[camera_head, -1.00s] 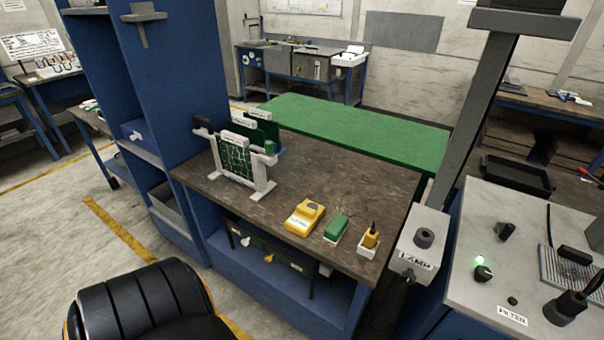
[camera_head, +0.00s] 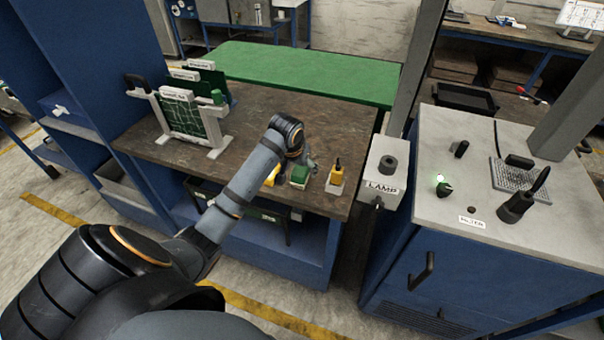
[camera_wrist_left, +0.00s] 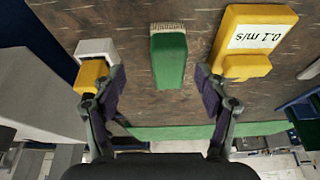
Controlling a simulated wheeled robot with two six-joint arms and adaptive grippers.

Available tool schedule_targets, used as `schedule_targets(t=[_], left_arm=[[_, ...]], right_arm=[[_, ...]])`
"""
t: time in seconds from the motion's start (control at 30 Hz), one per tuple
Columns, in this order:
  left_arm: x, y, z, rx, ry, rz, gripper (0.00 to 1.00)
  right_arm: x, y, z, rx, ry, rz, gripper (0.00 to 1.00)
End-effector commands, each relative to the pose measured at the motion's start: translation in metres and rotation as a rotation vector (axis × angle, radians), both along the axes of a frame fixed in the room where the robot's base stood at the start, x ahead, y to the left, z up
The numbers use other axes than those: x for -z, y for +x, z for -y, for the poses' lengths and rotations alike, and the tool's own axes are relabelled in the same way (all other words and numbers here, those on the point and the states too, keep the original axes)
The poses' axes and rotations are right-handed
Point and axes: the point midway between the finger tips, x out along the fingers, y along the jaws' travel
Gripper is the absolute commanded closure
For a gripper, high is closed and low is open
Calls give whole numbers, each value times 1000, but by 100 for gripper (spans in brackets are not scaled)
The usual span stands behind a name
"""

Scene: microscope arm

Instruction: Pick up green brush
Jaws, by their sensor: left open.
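The green brush (camera_head: 299,177) lies on the brown worktop (camera_head: 335,130), near its front right part. In the left wrist view the brush (camera_wrist_left: 169,60) has a green body and pale bristles at its top end. My left gripper (camera_wrist_left: 160,78) is open, with one finger on each side of the brush and visible gaps to it. In the head view my left arm reaches over the worktop, and its wrist partly hides the brush and the gripper. My right gripper is not in view.
A yellow meter (camera_wrist_left: 247,40) lies right of the brush in the wrist view. A yellow tool in a white holder (camera_head: 337,176) stands on the other side, close to a finger. A circuit-board rack (camera_head: 180,112) stands at the left. A lamp box (camera_head: 384,165) is beyond the right edge.

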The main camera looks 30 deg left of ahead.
Motion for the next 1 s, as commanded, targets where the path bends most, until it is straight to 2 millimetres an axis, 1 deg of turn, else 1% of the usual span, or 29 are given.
schedule_targets(t=[0.03,0.1,0.23,0.3,0.5,0.6,0.77,0.93,1.0], left_arm=[[-10,6,-5,-12,-3,7,26],[-18,10,-9,-25,-8,9,26],[-18,11,-10,-29,-12,7,26],[-11,14,-10,-30,-13,5,26],[20,27,-14,-29,-12,6,26],[28,30,-14,-28,-11,8,26],[32,32,-16,-28,-11,7,26],[55,44,-23,-30,-11,6,26],[67,48,-24,-28,-12,6,26]], right_arm=[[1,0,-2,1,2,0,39],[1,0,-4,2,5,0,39],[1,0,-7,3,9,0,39],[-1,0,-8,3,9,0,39],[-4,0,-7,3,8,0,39],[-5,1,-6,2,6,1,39],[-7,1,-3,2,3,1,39],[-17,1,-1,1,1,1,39],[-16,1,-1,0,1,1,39]])
